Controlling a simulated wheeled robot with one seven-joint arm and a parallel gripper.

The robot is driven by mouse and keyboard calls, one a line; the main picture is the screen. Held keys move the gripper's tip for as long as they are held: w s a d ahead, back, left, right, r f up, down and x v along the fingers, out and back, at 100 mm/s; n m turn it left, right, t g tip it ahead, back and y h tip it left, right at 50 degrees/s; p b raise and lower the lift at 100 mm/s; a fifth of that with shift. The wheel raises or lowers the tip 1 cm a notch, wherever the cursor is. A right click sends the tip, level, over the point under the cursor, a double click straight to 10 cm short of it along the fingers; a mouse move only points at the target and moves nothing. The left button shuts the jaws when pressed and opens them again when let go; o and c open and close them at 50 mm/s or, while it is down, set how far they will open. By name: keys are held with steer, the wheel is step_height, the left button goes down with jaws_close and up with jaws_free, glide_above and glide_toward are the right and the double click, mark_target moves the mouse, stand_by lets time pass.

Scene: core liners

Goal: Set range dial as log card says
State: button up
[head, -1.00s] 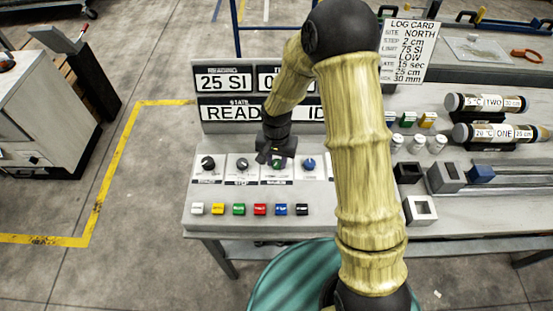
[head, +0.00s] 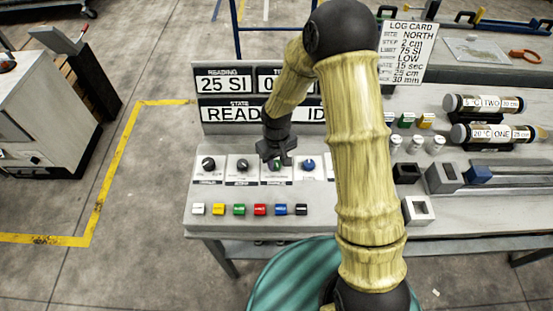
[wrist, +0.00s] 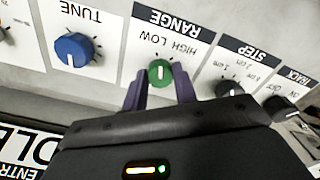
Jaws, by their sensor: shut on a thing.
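The green range dial (wrist: 160,72) sits on the console below its HIGH and LOW markings, which show upside down in the wrist view. Its white mark looks roughly upright there; I cannot tell exactly which word it points to. My gripper (wrist: 160,90) has its purple fingers on either side of the dial and is shut on it. In the head view my gripper (head: 277,158) is over the dial row, with the green dial (head: 277,166) partly hidden beneath it. The log card (head: 403,55) stands at the upper right and shows LOW on its fourth line; my arm covers part of its left edge.
A blue tune dial (wrist: 74,48) and a dark step dial (wrist: 229,88) flank the range dial. Several coloured buttons (head: 239,209) line the console front. Display panels (head: 222,84) stand behind. Labelled core tubes (head: 483,103) and blocks lie to the right.

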mark_target(276, 163)
steer(key=shift+w+a+r+n, duration=0.1)
steer(key=shift+n, duration=0.6)
steer(key=shift+w+a+r+n, duration=0.1)
steer(key=shift+n, duration=0.6)
steer(key=o, duration=0.8)
steer(key=shift+o, duration=0.9)
steer(key=shift+d+f, duration=0.1)
steer(key=shift+s, duration=0.1)
step_height(276, 163, up, 17)
steer(key=shift+r, duration=0.2)
